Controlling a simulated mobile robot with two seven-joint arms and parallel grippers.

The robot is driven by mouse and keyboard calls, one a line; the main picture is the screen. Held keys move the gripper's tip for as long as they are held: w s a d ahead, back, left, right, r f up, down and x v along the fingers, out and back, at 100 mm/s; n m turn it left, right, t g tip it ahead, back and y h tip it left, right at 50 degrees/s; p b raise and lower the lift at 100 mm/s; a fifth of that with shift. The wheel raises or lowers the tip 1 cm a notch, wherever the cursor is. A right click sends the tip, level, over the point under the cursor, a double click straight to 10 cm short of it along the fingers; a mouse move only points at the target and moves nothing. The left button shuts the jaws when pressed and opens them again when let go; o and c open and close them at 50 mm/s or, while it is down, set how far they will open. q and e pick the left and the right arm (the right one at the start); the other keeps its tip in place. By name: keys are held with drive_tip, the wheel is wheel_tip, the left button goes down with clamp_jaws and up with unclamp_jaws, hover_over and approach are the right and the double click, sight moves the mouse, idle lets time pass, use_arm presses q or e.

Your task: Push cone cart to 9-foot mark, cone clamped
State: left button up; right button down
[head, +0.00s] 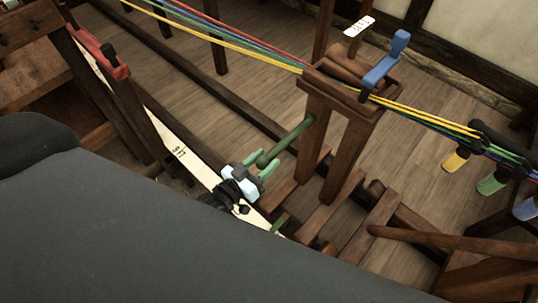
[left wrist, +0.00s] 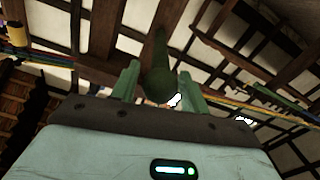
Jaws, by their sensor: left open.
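The cone cart (head: 340,135) is a dark wooden frame standing on low wooden runners. The brown cone (head: 345,68) lies in its top, with a blue clamp lever (head: 385,63) beside and over it; whether the clamp presses the cone is unclear. A green push handle (head: 287,142) sticks out from the cart's left side. My left gripper (head: 261,169) is open at the handle's end. In the left wrist view the rounded handle end (left wrist: 160,85) shows between the two green fingers. A pale marked strip (head: 178,150) runs along the floor; its writing is hard to read. My right gripper is out of view.
Yellow, green, blue and red strands (head: 240,45) run across the cart top to hooks with a yellow (head: 456,160), a green (head: 491,183) and a blue handle (head: 527,208). A post with a red fitting (head: 105,62) stands left. Wooden rails (head: 220,90) lie along the floor.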

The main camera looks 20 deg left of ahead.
use_arm(q)
drive_tip(key=shift+x, duration=1.15)
clamp_jaws()
